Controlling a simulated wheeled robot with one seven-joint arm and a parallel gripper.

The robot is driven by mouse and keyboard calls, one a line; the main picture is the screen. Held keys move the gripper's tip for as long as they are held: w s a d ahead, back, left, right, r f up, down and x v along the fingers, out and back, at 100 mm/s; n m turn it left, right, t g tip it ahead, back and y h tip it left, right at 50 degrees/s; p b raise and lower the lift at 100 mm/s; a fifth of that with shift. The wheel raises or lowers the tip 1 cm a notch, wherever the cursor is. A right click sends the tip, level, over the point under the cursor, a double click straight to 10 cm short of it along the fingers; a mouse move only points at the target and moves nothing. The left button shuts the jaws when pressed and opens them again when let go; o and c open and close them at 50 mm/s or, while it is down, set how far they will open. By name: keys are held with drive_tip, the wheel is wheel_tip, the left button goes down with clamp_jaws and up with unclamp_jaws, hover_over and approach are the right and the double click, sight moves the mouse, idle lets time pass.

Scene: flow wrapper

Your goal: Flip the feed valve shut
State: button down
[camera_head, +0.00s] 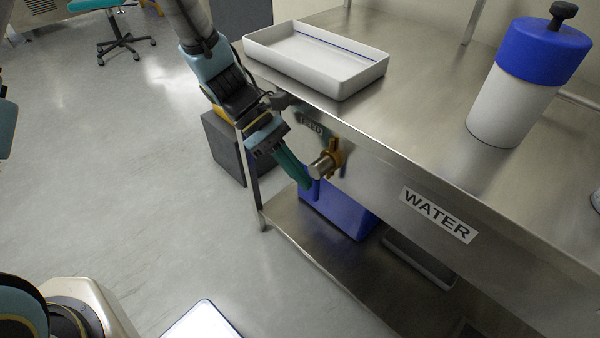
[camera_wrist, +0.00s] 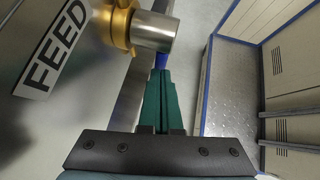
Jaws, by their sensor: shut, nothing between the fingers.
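The feed valve (camera_head: 326,165) is a brass-coloured body with a silver cylindrical stub, mounted on the front panel of the steel bench. It shows close up at the top of the wrist view (camera_wrist: 153,30). My gripper (camera_head: 308,184), with green fingers, is shut and empty just left of and below the stub. In the wrist view the fingertips (camera_wrist: 162,74) lie below the stub. A blue piece shows beyond the fingertips; I cannot tell whether it is a valve handle. Contact is unclear.
A white tray (camera_head: 270,55) and a white container with a blue lid (camera_head: 545,48) stand on the bench. A WATER label (camera_head: 438,215) is farther right on the panel. A blue bin (camera_head: 345,212) sits on the lower shelf. The floor at left is mostly clear.

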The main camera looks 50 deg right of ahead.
sight(314, 191)
drive_tip(key=shift+s+f+g, duration=0.1)
drive_tip(key=shift+g, duration=0.3)
drive_tip(key=s+g, duration=0.1)
drive_tip(key=g, duration=0.1)
drive_tip(key=s+f+g, duration=0.1)
drive_tip(key=g, duration=0.2)
drive_tip(key=s+n+g, duration=0.1)
drive_tip(key=g, duration=0.2)
drive_tip(key=shift+s+a+f+b, duration=0.1)
drive_tip(key=shift+s+f+b, duration=0.1)
drive_tip(key=shift+b, duration=0.15)
drive_tip(key=s+g+b, duration=0.1)
drive_tip(key=g, duration=0.1)
drive_tip(key=s+r+n+g+h+b, duration=0.1)
drive_tip(key=g, duration=0.1)
drive_tip(key=s+r+g+h+b, duration=0.1)
drive_tip(key=g, duration=0.2)
drive_tip(key=shift+s+a+n, duration=0.1)
drive_tip(key=shift+s+n, duration=0.15)
drive_tip(key=shift+n, duration=0.05)
drive_tip(key=shift+s, duration=0.1)
